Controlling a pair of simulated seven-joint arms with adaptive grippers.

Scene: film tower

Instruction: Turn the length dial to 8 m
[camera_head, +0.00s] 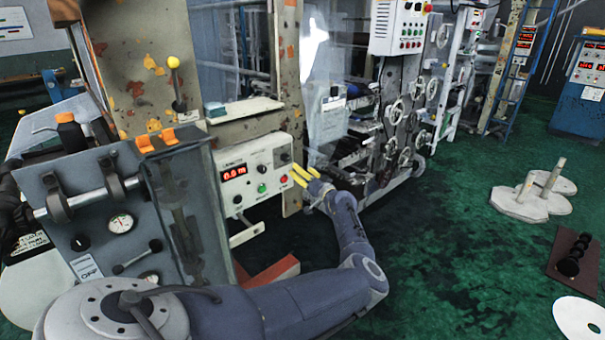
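The light grey control panel (250,150) is fixed to the worn frame in the middle. Its red display (234,172) seems to read about 0.0 m, but the digits are small. A dark round knob (285,157) sits at its upper right, above a red button (284,179). A green button (262,188) and another dark knob (237,199) are lower down. I cannot read the dial labels. My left gripper (299,174) has yellow fingers that stand apart, just right of the panel near the red button. It holds nothing visible. My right gripper is out of view.
A grey machine with a gauge (120,222) and clear cover stands close at the left. White discs (532,198) and a dark roller stand (571,262) lie at the right. The green floor between is clear.

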